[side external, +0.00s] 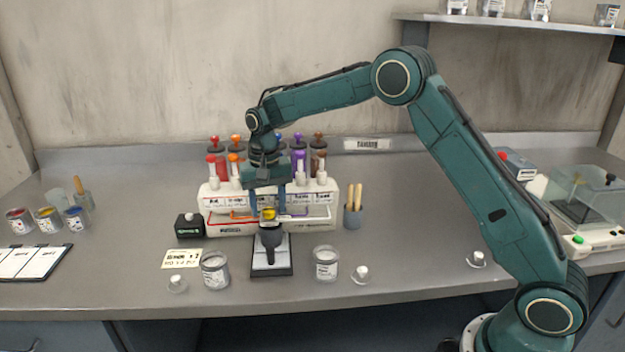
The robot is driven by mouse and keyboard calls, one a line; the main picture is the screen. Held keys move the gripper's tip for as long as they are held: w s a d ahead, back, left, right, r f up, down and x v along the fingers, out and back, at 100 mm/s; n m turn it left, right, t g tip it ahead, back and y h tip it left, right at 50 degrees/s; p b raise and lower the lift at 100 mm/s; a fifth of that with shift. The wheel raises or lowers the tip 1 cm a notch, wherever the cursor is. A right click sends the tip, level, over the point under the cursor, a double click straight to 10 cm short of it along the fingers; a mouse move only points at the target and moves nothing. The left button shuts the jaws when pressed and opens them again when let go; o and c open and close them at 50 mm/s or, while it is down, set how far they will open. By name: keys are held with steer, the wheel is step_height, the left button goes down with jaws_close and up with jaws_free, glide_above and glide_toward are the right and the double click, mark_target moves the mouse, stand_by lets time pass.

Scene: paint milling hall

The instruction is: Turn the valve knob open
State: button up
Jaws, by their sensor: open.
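A white dispensing unit (328,212) with coloured pipes on its front stands at the back middle of the bench. A small yellow knob (269,213) shows at its front centre, above a dark spout-like part. My gripper (268,212) points down in front of the unit. Its two fingers are open, one on each side of the yellow knob. I cannot tell whether they touch it. Taps with coloured tops, such as a red one (211,159) and a purple one (300,158), stand along the unit's top; the middle ones are partly hidden by my gripper.
A black-edged plate (271,270) lies below the spout. Glass jars (215,270) (326,263) stand on either side of it. A brush cup (352,217) is right of the unit, a small black box (189,226) left. Paint cans (48,219) are far left.

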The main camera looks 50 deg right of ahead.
steer(key=shift+f, duration=0.15)
steer(key=c, duration=1)
